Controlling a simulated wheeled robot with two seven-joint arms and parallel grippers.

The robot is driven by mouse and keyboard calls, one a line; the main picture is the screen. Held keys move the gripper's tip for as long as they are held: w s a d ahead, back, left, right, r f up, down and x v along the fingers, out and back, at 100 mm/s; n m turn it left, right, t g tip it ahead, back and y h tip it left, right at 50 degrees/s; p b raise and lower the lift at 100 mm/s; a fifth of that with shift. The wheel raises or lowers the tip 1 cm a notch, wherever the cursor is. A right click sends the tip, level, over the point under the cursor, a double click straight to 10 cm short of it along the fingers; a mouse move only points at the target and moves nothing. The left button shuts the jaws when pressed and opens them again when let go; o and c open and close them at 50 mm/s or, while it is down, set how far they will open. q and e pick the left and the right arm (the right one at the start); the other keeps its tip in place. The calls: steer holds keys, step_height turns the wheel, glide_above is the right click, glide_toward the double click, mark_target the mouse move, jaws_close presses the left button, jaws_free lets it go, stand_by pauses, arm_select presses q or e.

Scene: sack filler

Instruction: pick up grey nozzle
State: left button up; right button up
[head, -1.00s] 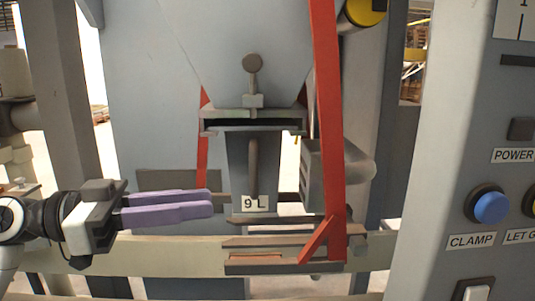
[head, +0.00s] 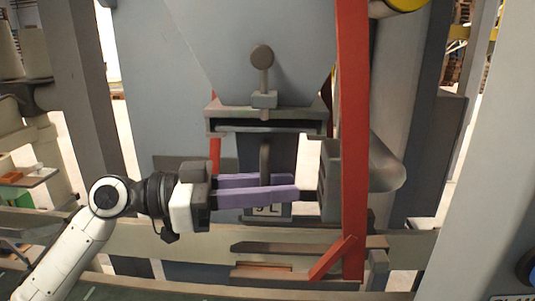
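The grey nozzle (head: 285,143) hangs below the hopper, with an upright dark handle (head: 265,158) on its front and a 9 L label (head: 268,210) half covered by my fingers. My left gripper (head: 294,187) reaches in from the left with two long purple fingers. They lie level across the nozzle's front at the lower end of the handle. A gap shows between the fingers and the handle's lower end appears to be in it; I cannot tell whether they touch it. My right gripper is not in view.
A red upright post (head: 353,130) stands just right of the nozzle. A grey slotted block (head: 330,180) with a pale face is close to my fingertips. A beige rail (head: 160,240) runs below. A grey panel (head: 480,215) stands at the right.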

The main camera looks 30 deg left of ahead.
arm_select(q)
steer(key=shift+x, duration=1.2)
jaws_close()
steer(key=shift+r+p, duration=0.2)
steer(key=shift+p, duration=0.1)
